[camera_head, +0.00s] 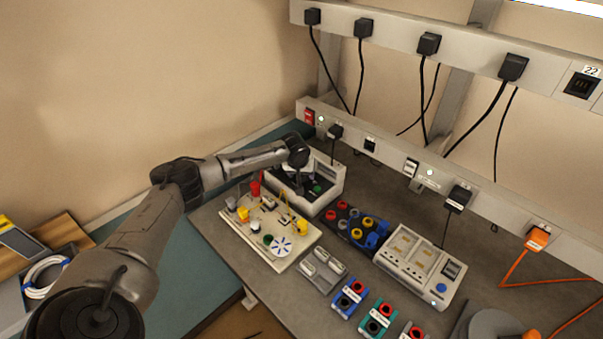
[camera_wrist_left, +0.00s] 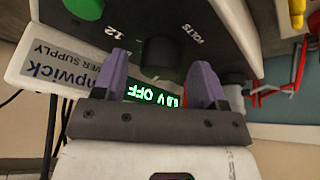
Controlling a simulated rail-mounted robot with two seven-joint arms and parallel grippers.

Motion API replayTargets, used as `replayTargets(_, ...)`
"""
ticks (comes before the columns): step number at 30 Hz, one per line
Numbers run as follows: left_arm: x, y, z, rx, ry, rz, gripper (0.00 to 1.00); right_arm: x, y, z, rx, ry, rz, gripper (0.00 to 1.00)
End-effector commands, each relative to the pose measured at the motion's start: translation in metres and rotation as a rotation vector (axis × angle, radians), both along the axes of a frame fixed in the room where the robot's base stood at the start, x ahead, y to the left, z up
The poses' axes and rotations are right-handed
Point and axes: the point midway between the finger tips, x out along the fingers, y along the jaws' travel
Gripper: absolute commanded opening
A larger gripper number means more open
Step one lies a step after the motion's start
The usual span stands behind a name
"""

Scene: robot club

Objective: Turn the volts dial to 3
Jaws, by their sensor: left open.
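The power supply (camera_head: 329,179) is a pale box with a dark front at the back of the bench. The left wrist view shows its dark front panel (camera_wrist_left: 205,22) close up. The black volts dial (camera_wrist_left: 158,58) shows there, with the word VOLTS and the number 12 nearby. A green display (camera_wrist_left: 152,97) below it reads OFF beside a V. My left gripper (camera_head: 306,180) is at the front of the supply. Its purple fingers (camera_wrist_left: 160,62) are open, one on each side of the dial; contact cannot be told. The dial's pointer is not readable. My right gripper is out of view.
A cream circuit board (camera_head: 264,259) with colourful parts lies in front of the supply. Dark jacks (camera_head: 340,212), a grey meter panel (camera_head: 420,266) and small blocks (camera_head: 350,297) sit to the right. Socket rails with black plugs (camera_head: 428,43) line the wall.

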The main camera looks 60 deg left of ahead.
Motion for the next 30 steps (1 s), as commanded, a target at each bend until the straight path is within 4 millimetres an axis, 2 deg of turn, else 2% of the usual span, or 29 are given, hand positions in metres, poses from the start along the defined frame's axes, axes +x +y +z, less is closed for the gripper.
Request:
replayTargets(9, 0.0003, 0.0004, -0.0014, 0.001, 0.001, 0.0, 0.65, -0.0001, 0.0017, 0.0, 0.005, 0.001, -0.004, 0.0)
replayTargets(24, 0.0002, 0.0001, -0.0014, 0.0, 0.0, 0.0, 0.17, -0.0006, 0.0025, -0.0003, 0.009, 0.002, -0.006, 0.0)
replayTargets(30, 0.0004, -0.0002, 0.0003, -0.001, 0.001, 0.017, 0.17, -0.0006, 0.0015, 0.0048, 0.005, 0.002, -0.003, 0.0)
